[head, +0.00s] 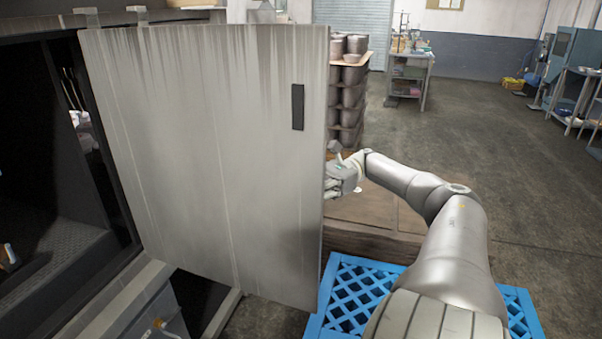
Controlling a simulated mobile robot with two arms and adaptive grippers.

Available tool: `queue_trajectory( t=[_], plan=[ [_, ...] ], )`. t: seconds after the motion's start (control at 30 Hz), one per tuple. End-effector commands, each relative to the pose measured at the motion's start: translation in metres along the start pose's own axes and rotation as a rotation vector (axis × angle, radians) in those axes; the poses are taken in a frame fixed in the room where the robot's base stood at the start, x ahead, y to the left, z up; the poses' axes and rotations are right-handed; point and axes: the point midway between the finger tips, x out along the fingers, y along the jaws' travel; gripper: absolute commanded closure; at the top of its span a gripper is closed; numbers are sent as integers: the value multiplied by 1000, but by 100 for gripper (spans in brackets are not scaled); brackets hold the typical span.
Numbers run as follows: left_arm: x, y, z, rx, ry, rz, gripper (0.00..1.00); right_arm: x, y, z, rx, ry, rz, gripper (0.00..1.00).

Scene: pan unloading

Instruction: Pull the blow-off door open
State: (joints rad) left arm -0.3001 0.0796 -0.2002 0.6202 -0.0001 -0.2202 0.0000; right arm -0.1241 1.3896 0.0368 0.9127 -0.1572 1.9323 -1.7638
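The blow-off door (210,160) is a large flat grey metal panel with streaks, hung at the top from a rail on the left. It stands swung out from the dark cabinet opening (50,160), which shows to its left. A dark slot or handle strip (298,107) is near its upper right side. My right gripper (338,177) is at the door's right edge, its fingers partly hidden by the panel. I cannot tell whether it touches the door or whether its fingers are open. My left gripper is not in view.
A blue plastic pallet (345,300) lies below my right arm. Behind the door's right edge are stacks of dark pots (347,95) and a brown wooden surface (395,210). A shelf cart (410,75) stands farther back. The concrete floor (490,130) at right is mostly clear.

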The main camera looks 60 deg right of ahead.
Motion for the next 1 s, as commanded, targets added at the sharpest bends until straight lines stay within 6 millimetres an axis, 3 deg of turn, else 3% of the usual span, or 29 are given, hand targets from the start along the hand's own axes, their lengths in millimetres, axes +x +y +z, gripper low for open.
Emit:
queue_trajectory(
  t=[0.53, 0.57, 0.73, 1.0],
  plan=[
    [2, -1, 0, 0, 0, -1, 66, -2, -1, -1, 3, 2, -1, 100],
    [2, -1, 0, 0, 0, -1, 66, -2, -1, -1, 3, 2, -1, 89],
    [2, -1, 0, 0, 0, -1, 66, -2, -1, -1, 3, 2, -1, 68],
    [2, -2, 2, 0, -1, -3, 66, -2, -1, 0, 2, 1, -1, 68]
  ],
)
